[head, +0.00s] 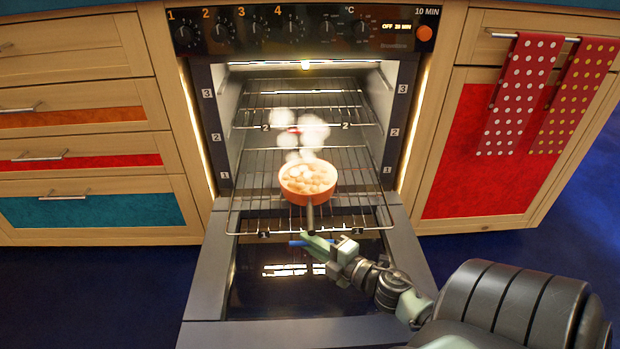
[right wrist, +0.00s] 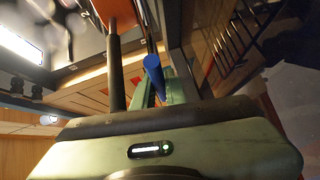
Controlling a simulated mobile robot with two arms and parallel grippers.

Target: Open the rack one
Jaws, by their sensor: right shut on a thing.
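The oven's lower wire rack (head: 248,207) is pulled out over the lowered oven door (head: 206,275). An orange pan (head: 308,184) with pale, round food stands on it, its dark handle pointing towards me. My right gripper (head: 318,245) is at the rack's front edge, just below the pan handle, shut on a short blue bar (head: 298,243). In the right wrist view the blue bar (right wrist: 154,72) sits at the green fingers, beside the dark pan handle (right wrist: 114,70). I cannot tell how the bar joins the rack. My left gripper is not in view.
An upper rack (head: 300,100) stays inside the lit oven, whose side walls carry numbers 1 to 3. White steam (head: 312,130) rises above the pan. Drawers (head: 80,165) flank the left; a red-fronted cabinet (head: 475,180) with dotted towels (head: 520,90) is right.

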